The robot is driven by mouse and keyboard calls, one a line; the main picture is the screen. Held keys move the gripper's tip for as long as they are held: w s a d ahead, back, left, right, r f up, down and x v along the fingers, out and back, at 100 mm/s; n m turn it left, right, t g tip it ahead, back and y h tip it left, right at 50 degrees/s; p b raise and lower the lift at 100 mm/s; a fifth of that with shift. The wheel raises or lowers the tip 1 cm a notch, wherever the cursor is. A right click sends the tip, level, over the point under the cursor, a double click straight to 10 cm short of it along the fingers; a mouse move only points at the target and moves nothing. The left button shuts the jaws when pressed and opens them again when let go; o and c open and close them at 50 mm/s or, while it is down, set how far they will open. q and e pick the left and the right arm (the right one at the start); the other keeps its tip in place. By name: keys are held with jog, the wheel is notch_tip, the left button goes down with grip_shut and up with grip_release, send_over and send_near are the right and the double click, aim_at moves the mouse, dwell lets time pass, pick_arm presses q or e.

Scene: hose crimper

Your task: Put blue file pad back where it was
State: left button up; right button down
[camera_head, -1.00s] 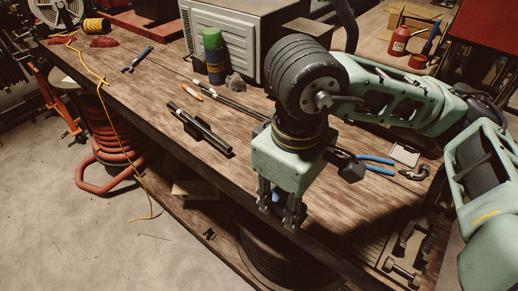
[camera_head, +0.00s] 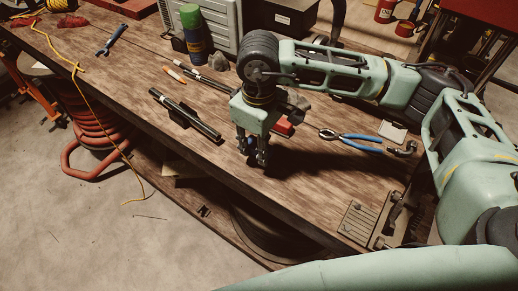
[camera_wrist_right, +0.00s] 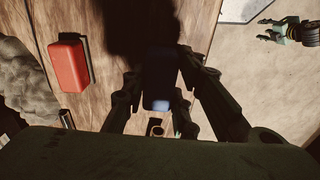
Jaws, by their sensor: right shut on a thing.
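The blue file pad (camera_wrist_right: 157,103) is between the fingers of my right gripper (camera_wrist_right: 155,98) in the right wrist view, mostly in dark shadow. In the head view my right gripper (camera_head: 252,160) points down over the middle of the workbench (camera_head: 300,200). It is shut on the pad, and only a small blue bit (camera_head: 250,147) of the pad shows between the fingers. Whether the pad touches the bench top I cannot tell.
A red block (camera_wrist_right: 68,62) lies on the bench beside the gripper. Blue-handled pliers (camera_head: 350,139) lie to the right, dark rods (camera_head: 185,114) to the left. A green and blue can (camera_head: 194,35) stands behind. The bench front is clear.

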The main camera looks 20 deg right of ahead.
notch_tip(320, 180, down, 2)
jog(key=shift+s+f+p, duration=0.15)
jog(key=shift+f+p, duration=0.05)
jog(key=shift+p, duration=0.4)
jog(key=shift+f, duration=0.55)
jog(key=shift+f+b, duration=0.15)
jog(key=shift+b, duration=0.15)
jog(key=c, duration=1.8)
grip_release()
jog(key=o, duration=0.4)
pick_arm(q)
jog(key=shift+s+r, duration=0.5)
jog(key=shift+r, duration=0.05)
jog(key=shift+r, duration=0.1)
